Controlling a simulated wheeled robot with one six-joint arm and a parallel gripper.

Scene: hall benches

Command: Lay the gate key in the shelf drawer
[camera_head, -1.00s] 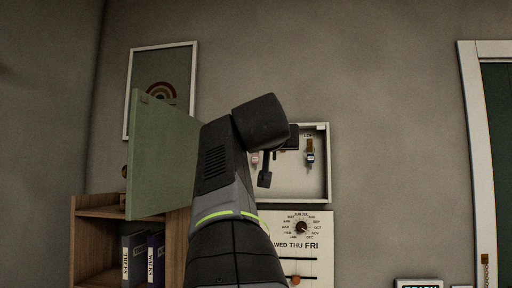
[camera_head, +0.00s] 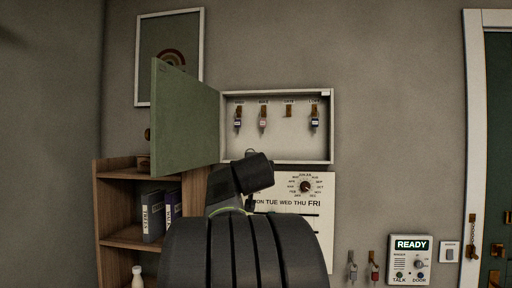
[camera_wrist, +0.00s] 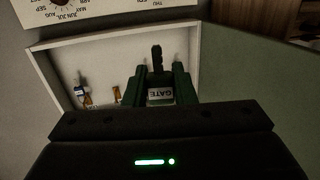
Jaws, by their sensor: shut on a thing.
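My gripper (camera_wrist: 166,78) is shut on the gate key (camera_wrist: 160,95), whose pale tag reads GATE. The key's dark shaft sticks out past the fingertips in the wrist view. In the head view my arm hides the fingers and the key, below the open key cabinet. The GATE hook (camera_head: 289,111) in the cabinet is bare. The wooden shelf (camera_head: 118,174) stands at the left in the head view, partly behind my arm. I cannot make out a drawer in it.
The key cabinet (camera_head: 328,140) has its green door (camera_head: 185,120) swung open to the left, above the shelf. Other tagged keys hang inside. Binders (camera_head: 153,215) and a white bottle (camera_head: 137,277) stand in the shelf. A calendar board (camera_head: 318,225) is below the cabinet.

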